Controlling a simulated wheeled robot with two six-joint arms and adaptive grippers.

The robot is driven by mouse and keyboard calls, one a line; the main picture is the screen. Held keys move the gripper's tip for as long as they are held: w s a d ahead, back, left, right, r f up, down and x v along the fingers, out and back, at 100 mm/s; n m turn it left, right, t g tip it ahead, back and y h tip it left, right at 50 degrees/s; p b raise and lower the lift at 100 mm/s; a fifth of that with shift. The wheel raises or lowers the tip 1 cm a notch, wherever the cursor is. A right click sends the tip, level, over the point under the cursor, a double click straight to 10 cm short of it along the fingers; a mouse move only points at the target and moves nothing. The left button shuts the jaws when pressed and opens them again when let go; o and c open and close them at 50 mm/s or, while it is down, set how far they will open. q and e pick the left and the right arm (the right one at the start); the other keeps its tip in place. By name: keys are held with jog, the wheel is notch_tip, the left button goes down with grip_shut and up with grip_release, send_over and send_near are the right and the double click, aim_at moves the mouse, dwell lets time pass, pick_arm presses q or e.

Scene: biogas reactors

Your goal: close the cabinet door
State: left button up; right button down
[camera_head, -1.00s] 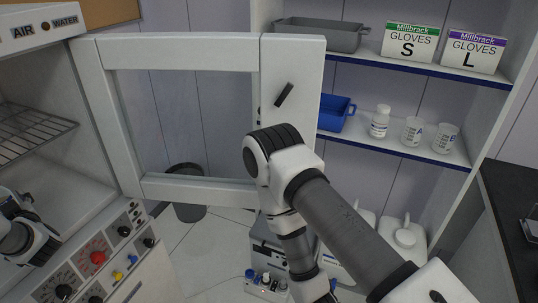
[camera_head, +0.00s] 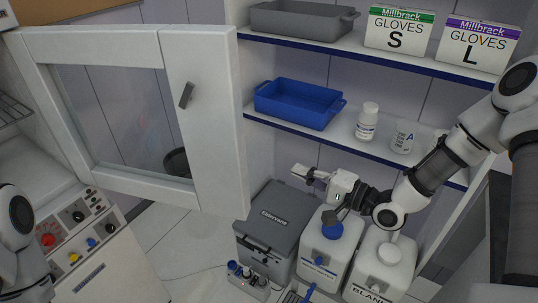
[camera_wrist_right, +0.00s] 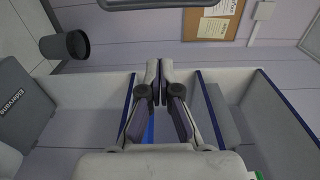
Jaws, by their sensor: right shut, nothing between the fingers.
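The cabinet door (camera_head: 218,120) is white with a glass pane and a small black handle (camera_head: 186,95). It stands open at the left of the head view, swung out from the white cabinet with wire racks (camera_head: 14,108). My right gripper (camera_head: 300,172) is to the right of the door's free edge, apart from it, in front of the shelf unit's lower part. Its fingers point left and are shut and empty; the fingertips meet in the right wrist view (camera_wrist_right: 160,68). Only links of my left arm show at the left edge; its gripper is out of view.
Shelves with a blue tray (camera_head: 300,103), a white bottle (camera_head: 367,122) and glove boxes (camera_head: 398,28) stand behind my right arm. Below are a grey case (camera_head: 278,220) and white canisters (camera_head: 325,248). A dark bin (camera_head: 177,162) shows behind the glass.

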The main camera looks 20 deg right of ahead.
pick_arm(q)
jog(key=r+p, duration=0.2)
jog(key=a+r+p, duration=0.1)
jog(key=p, duration=0.1)
jog(key=shift+s+r, duration=0.15)
jog(key=shift+r, duration=0.25)
pick_arm(e)
jog(key=w+a, duration=0.4)
jog(key=a, duration=0.5)
jog(key=shift+w+a+r, duration=0.25)
jog(key=shift+w+a, duration=0.05)
jog(key=shift+w, duration=0.1)
